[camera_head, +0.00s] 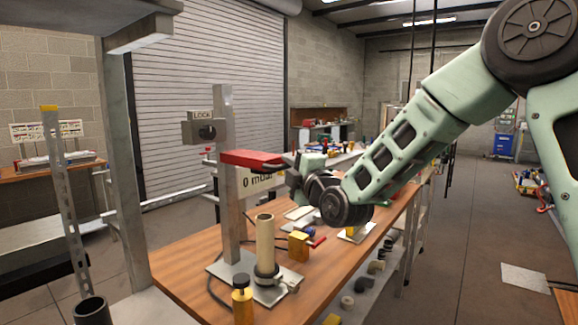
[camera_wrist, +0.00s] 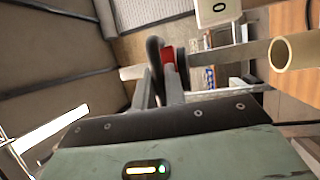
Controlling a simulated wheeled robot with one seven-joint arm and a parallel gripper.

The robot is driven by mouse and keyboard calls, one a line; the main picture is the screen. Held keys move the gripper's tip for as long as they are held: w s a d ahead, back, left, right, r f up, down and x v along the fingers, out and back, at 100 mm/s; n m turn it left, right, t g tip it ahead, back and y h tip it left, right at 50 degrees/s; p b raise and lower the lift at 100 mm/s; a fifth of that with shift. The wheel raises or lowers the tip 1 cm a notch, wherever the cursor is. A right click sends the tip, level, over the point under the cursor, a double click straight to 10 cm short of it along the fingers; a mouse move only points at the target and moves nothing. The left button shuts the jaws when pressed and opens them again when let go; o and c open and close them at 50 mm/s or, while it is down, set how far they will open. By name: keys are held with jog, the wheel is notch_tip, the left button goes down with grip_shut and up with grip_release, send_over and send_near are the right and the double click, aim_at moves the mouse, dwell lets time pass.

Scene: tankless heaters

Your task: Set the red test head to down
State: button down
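The red test head (camera_head: 250,160) sticks out to the right from the upright metal post (camera_head: 230,190) in the head view, roughly level. A pale plate with "0 mbar" lettering (camera_head: 258,182) sits just below it. My gripper (camera_head: 290,168) is at the head's right end. In the wrist view my gripper's fingers (camera_wrist: 158,88) are close together around a dark curved bar (camera_wrist: 154,52), with a red part of the test head (camera_wrist: 168,62) beside them. The exact contact at the fingertips is partly hidden.
A LOCK block (camera_head: 205,128) is on the post's left. Below stand a tan tube (camera_head: 265,242), a brass valve (camera_head: 242,300) and a yellow block (camera_head: 298,246) on the wooden bench (camera_head: 185,262). A metal frame upright (camera_head: 120,170) is at left. The wrist view shows the tube (camera_wrist: 292,52) at right.

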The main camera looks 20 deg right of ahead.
notch_tip(320, 180, down, 13)
jog(key=b, duration=1.4)
jog(key=shift+b, duration=0.4)
jog(key=c, duration=1.5)
grip_release()
jog(key=shift+r, duration=0.1)
jog(key=shift+o, duration=0.2)
jog(key=b+v, duration=0.8)
jog(key=v, duration=0.9)
jog(key=shift+s+f+b, duration=0.15)
jog(key=shift+f+b, duration=0.1)
jog(key=shift+b, duration=0.05)
